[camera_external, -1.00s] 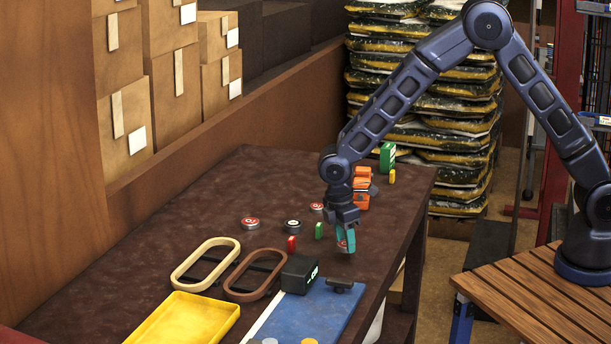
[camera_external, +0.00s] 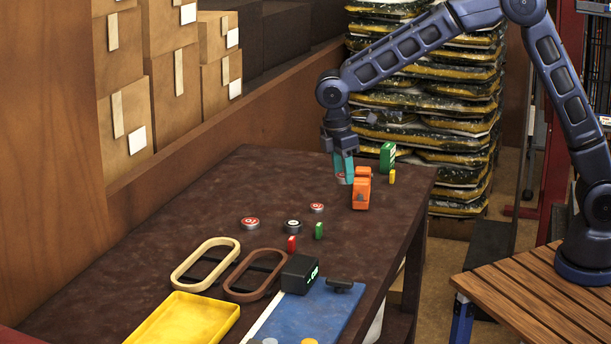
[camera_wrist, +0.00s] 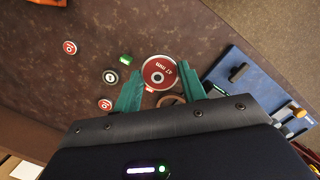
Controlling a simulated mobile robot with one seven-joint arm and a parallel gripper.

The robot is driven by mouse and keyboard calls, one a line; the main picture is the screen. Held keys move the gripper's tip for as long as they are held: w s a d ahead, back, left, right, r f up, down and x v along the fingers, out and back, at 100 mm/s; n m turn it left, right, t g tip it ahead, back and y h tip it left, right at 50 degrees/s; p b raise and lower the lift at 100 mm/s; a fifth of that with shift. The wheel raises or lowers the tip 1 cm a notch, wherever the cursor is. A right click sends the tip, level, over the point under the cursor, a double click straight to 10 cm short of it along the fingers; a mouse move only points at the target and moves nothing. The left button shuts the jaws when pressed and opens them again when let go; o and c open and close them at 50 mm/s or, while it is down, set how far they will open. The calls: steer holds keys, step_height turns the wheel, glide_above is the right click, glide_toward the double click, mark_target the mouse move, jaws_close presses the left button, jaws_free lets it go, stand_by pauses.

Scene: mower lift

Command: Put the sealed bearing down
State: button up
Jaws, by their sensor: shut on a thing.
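My gripper (camera_external: 343,168) has teal fingers and is shut on a round bearing with a red face. In the wrist view, my gripper (camera_wrist: 161,88) has one finger on each side of this sealed bearing (camera_wrist: 160,73), marked "47 mm". The bearing also shows small between the fingertips in the external view (camera_external: 341,178). It appears held above the brown table (camera_external: 220,205), near the orange object. How high it hangs is hard to tell.
An orange object (camera_external: 361,192) stands close beside the fingers. A green box (camera_external: 388,156) and yellow block (camera_external: 392,177) lie beyond it. Red-faced discs (camera_external: 250,223) (camera_external: 317,208), a black-rimmed disc (camera_external: 293,226), oval frames (camera_external: 205,264) (camera_external: 254,275), a yellow tray (camera_external: 185,322) and a blue board (camera_external: 320,308) are nearer.

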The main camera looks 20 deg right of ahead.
steer(key=w+d, duration=0.2)
steer(key=w, duration=0.7)
steer(key=w+d, duration=0.2)
steer(key=w, duration=0.6)
glide_above(330, 195)
steer(key=f, duration=1.9)
steer(key=shift+w+a+f, duration=0.1)
steer(key=shift+a+f, duration=0.15)
steer(key=shift+f, duration=0.15)
steer(key=shift+f, duration=0.2)
steer(key=o, duration=1)
steer(key=shift+r, duration=0.1)
